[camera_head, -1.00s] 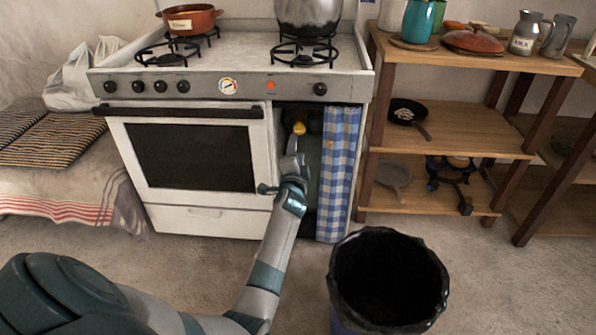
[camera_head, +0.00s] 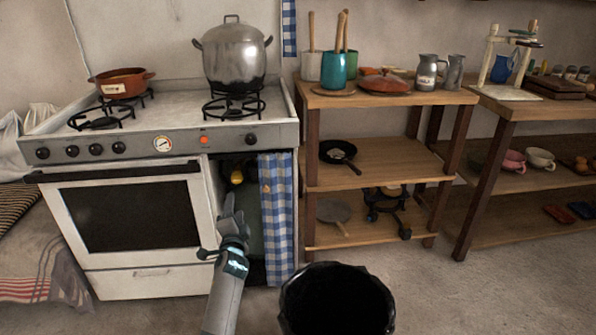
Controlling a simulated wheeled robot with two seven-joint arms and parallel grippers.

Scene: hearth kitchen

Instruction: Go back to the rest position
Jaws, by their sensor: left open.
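My left gripper (camera_head: 232,212) is in front of the stove's open compartment, to the left of the blue checked curtain (camera_head: 278,215). Its jaws are open and I see nothing between them. My left forearm rises from the bottom edge of the picture. Whether the gripper touches the stove (camera_head: 130,215) I cannot tell. A yellow item (camera_head: 237,177) shows in the dark compartment behind the gripper. My right gripper is not in view.
A black-lined bin (camera_head: 337,300) stands on the floor just right of my forearm. A wooden shelf (camera_head: 385,97) with pots and jugs is right of the stove. A large steel pot (camera_head: 233,62) and a brown pan (camera_head: 121,82) sit on top. Floor at lower right is clear.

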